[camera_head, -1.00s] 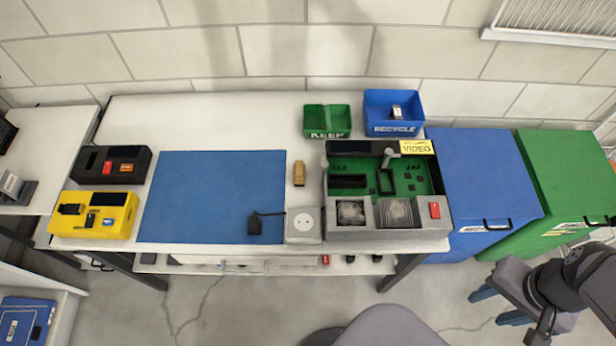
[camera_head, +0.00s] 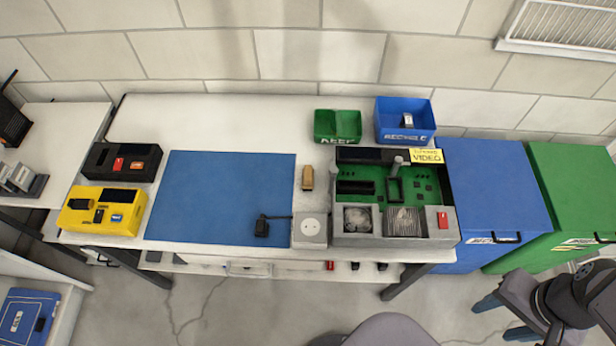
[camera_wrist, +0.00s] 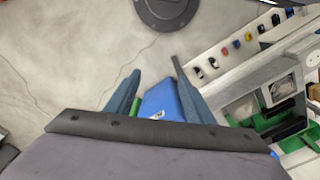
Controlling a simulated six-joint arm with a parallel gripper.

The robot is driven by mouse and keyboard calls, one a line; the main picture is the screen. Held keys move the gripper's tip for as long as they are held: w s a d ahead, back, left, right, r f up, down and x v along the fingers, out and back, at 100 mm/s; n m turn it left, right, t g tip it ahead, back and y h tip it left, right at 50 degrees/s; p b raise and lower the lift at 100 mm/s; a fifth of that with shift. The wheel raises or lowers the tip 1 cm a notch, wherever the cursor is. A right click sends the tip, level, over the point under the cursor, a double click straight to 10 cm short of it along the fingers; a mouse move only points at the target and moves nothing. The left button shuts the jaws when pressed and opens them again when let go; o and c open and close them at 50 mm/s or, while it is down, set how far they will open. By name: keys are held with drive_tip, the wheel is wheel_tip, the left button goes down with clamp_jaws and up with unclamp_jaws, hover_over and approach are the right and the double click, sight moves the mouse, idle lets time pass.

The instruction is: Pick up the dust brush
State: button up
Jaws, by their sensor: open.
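A small tan block-like item with a darker end, which looks like the dust brush (camera_head: 307,177), lies on the white workbench (camera_head: 220,112) between the blue mat and the grey-and-green device. It is too small to make out bristles. My gripper (camera_head: 500,318) is at the lower right in the head view, over the floor in front of the blue and green bins, well away from the brush. In the wrist view, my gripper (camera_wrist: 155,66) has its two blue fingers apart with nothing held between them.
A blue mat (camera_head: 220,200), a white socket box (camera_head: 310,229) and the open device (camera_head: 395,205) surround the brush. Green (camera_head: 337,126) and blue (camera_head: 405,120) trays stand behind. A yellow box (camera_head: 103,209) is left. A round grey seat (camera_head: 388,330) stands in front.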

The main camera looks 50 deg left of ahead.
drive_tip(key=w+a+n+b, duration=0.1)
drive_tip(key=w+a+n, duration=0.4)
drive_tip(key=a+n, duration=0.25)
drive_tip(key=w+a+n+t+b, duration=0.1)
drive_tip(key=w+a+n+b, duration=0.1)
drive_tip(key=w+a+n, duration=0.4)
drive_tip(key=w+a+n+b, duration=0.1)
drive_tip(key=w+a+n, duration=0.2)
drive_tip(key=a+n, duration=0.65)
drive_tip(key=n+y+b, duration=0.2)
drive_tip(key=n+b, duration=0.2)
drive_tip(key=n, duration=1.7)
hover_over(308, 175)
drive_tip(key=w, duration=0.2)
drive_tip(key=shift+t, duration=0.3)
drive_tip(key=x, duration=0.3)
drive_tip(key=s+x, duration=0.1)
drive_tip(key=x, duration=0.1)
drive_tip(key=shift+d+f, duration=0.2)
drive_tip(key=shift+f, duration=0.2)
drive_tip(key=shift+s+d+f+b, duration=0.15)
drive_tip(key=shift+s+f+b, duration=0.2)
drive_tip(key=shift+f+b, duration=0.25)
drive_tip(key=shift+s+d+f+n+h, duration=0.2)
drive_tip(key=shift+s+f+n+h, duration=0.1)
drive_tip(key=shift+s+n+h, duration=0.15)
